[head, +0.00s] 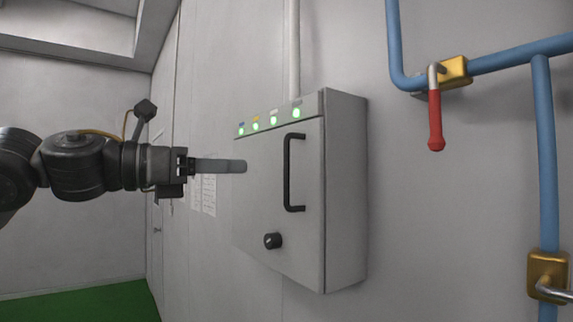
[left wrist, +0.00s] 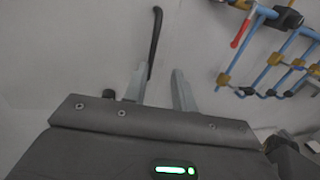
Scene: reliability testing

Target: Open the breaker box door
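The grey breaker box (head: 345,190) is on the wall in the middle of the head view, with its door (head: 262,205) shut. A black vertical bar handle (head: 288,172) is on the right part of the door, and a black round knob (head: 272,241) is below it. My left gripper (head: 244,166) is in front of the door, left of the handle and apart from it. In the left wrist view its two fingers (left wrist: 159,82) are spread with nothing held. The handle (left wrist: 156,42) shows there beyond the left finger. My right gripper is not in view.
Blue pipes (head: 547,150) run along the wall on the right, with a red-handled valve (head: 436,120) and another brass valve (head: 547,275). A vertical conduit (head: 292,50) rises above the box. Green floor (head: 85,303) shows at the lower left.

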